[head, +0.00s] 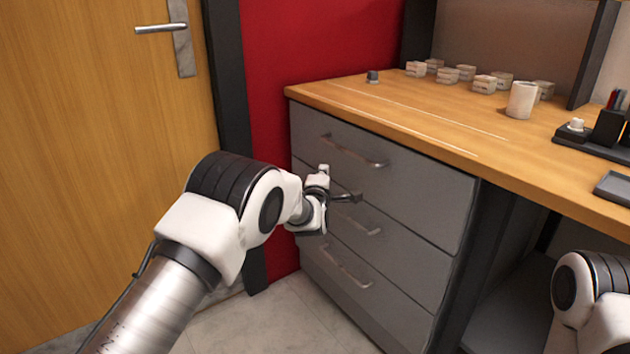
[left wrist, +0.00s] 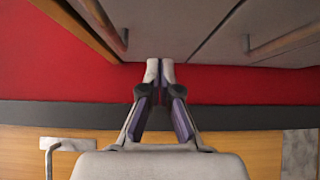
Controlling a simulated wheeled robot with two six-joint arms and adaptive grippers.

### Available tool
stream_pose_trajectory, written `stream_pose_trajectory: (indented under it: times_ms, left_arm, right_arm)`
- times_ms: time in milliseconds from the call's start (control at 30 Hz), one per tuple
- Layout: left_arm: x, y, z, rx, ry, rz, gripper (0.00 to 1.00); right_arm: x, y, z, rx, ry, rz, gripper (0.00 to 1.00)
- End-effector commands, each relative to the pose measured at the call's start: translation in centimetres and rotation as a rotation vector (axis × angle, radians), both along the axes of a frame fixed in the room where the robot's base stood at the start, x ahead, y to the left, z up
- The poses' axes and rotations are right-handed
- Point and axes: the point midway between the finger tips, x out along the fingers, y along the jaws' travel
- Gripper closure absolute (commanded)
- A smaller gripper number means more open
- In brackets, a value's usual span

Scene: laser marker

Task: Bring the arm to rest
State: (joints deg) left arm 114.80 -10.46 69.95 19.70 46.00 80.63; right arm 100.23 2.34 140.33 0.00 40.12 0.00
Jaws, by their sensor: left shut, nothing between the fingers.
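My left arm (head: 240,210) reaches in from the left in the head view. Its gripper (head: 357,197) is in front of the grey drawer unit (head: 415,185), near the drawer handles. In the left wrist view the gripper (left wrist: 160,72) has its fingertips together, with nothing between them. That view shows drawer fronts and handles above the fingers and a red wall behind. Part of my right arm (head: 590,300) shows at the lower right of the head view; its gripper is out of the frame.
The drawers look closed, with bar handles (head: 352,150). The wooden desk top (head: 430,125) holds several small boxes (head: 485,84), a white mug (head: 521,100), a small dark object (head: 372,77) and a pen holder (head: 608,127). A wooden door (head: 80,130) stands at left. Floor is clear.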

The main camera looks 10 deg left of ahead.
Motion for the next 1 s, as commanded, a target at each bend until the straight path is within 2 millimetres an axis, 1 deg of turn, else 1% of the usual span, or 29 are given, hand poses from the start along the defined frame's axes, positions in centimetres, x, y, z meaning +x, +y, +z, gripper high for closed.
stream_pose_trajectory:
  times_ms: [33, 100, 200, 267, 333, 367, 467, 500, 567, 600, 667, 700, 767, 800, 867, 900, 967, 1000]
  left_arm:
    - [-1.1, 0.0, 0.5, 0.001, 0.001, 0.001, 1.0]
    - [-2.6, -0.1, 0.4, 0.001, 0.002, 0.001, 1.0]
    - [-4.2, -0.2, 0.3, 0.0, 0.001, 0.002, 1.0]
    - [-4.8, -0.3, 0.2, -0.001, 0.0, 0.002, 1.0]
    - [-5.2, -0.2, -0.6, -0.002, 0.01, 0.003, 1.0]
    - [-5.3, 0.0, -1.3, -0.003, 0.019, 0.006, 1.0]
    - [-6.2, 1.9, -5.6, -0.014, 0.085, 0.033, 1.0]
    - [-7.3, 2.9, -8.1, -0.013, 0.133, 0.047, 1.0]
    - [-9.6, 4.5, -12.4, -0.008, 0.225, 0.062, 1.0]
    - [-11.5, 5.4, -15.4, 0.003, 0.296, 0.068, 1.0]
    - [-14.8, 6.7, -19.6, 0.042, 0.411, 0.067, 1.0]
    - [-17.4, 7.4, -22.3, 0.079, 0.493, 0.058, 1.0]
    - [-21.4, 8.4, -25.9, 0.147, 0.617, 0.033, 1.0]
    - [-24.4, 8.9, -28.0, 0.2, 0.702, 0.006, 1.0]
    - [-29.1, 9.5, -30.8, 0.282, 0.83, -0.051, 1.0]
    - [-32.4, 9.7, -32.4, 0.342, 0.918, -0.101, 1.0]
    - [-37.3, 10.0, -34.1, 0.43, 1.037, -0.191, 1.0]
    - [-40.5, 10.0, -34.9, 0.487, 1.11, -0.261, 1.0]
  right_arm:
    - [0.0, 0.0, 0.7, 0.0, 0.0, 0.0, 0.11]
    - [0.0, 0.0, 1.0, 0.0, 0.0, 0.001, 0.11]
    - [0.0, 0.0, 1.3, 0.0, 0.0, 0.001, 0.11]
    - [0.0, 0.0, 1.4, 0.0, 0.0, 0.001, 0.11]
    - [0.0, 0.0, 1.4, 0.0, 0.0, 0.001, 0.11]
    - [0.0, 0.0, 1.4, 0.0, 0.0, 0.001, 0.11]
    - [0.0, 0.0, 1.3, 0.0, 0.0, 0.001, 0.11]
    - [0.0, 0.0, 1.3, 0.0, 0.0, 0.001, 0.11]
    - [0.0, 0.0, 1.3, 0.0, 0.0, 0.001, 0.11]
    - [0.0, 0.0, 1.3, 0.0, 0.0, 0.001, 0.11]
    - [0.0, 0.0, 1.3, 0.0, 0.0, 0.001, 0.11]
    - [0.0, 0.0, 1.3, 0.0, 0.0, 0.001, 0.11]
    - [0.0, 0.0, 1.3, 0.0, 0.0, 0.001, 0.11]
    - [0.0, 0.0, 1.3, 0.0, 0.0, 0.001, 0.11]
    - [0.0, 0.0, 1.3, 0.0, 0.0, 0.001, 0.11]
    - [0.0, 0.0, 1.3, 0.0, 0.0, 0.001, 0.11]
    - [0.0, 0.0, 1.3, 0.0, 0.0, 0.001, 0.11]
    - [0.0, 0.0, 1.4, 0.0, 0.0, 0.001, 0.11]
